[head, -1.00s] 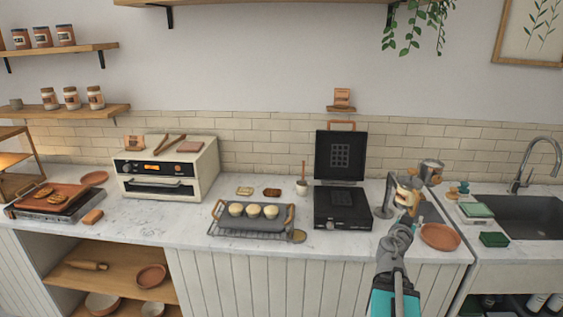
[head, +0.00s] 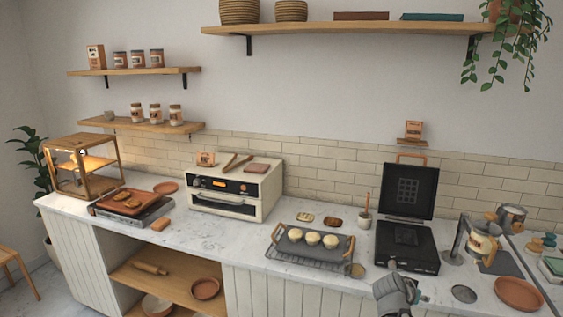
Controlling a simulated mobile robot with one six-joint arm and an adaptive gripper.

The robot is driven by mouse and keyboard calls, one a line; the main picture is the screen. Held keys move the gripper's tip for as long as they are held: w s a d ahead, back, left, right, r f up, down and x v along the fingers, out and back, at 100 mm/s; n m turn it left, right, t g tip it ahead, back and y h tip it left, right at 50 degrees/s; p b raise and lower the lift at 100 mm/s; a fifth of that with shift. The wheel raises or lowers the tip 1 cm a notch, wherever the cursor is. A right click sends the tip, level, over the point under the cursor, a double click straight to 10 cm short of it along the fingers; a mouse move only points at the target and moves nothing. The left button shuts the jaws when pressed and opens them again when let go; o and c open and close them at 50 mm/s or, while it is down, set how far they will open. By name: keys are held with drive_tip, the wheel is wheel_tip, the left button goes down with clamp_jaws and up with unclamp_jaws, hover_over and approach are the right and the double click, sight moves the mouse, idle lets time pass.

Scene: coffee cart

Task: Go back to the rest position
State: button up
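My gripper (head: 412,292) shows at the lower right of the head view, in front of the counter's front edge, below the open waffle iron (head: 408,247). Its fingers are small and partly cut off by the angle, so whether they are open or shut is unclear. I see no object clearly held in it. A dark round disc (head: 464,294) lies on the counter to its right, apart from it.
The marble counter (head: 225,238) carries a griddle (head: 130,211), a toaster oven (head: 236,190), a tray with dough balls (head: 310,250) and a coffee maker (head: 484,243). A terracotta plate (head: 518,293) lies at the right. Open shelves (head: 190,290) are below. Floor shows at the left.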

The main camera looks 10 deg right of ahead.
drive_tip(key=s+a+f+n+g+y, duration=0.1)
drive_tip(key=a+f+n+y, duration=0.1)
drive_tip(key=a, duration=0.7)
drive_tip(key=s+a+f+n+g+y, duration=0.2)
drive_tip(key=a+f+n+y, duration=0.1)
drive_tip(key=a, duration=0.7)
drive_tip(key=s+a+f+n+g+y, duration=0.1)
drive_tip(key=a+n+y, duration=0.3)
drive_tip(key=a, duration=0.5)
drive_tip(key=shift+s+a+f+n+g+y, duration=0.15)
drive_tip(key=shift+a+f+n+g+y, duration=0.15)
drive_tip(key=shift+f, duration=0.45)
drive_tip(key=shift+d, duration=0.2)
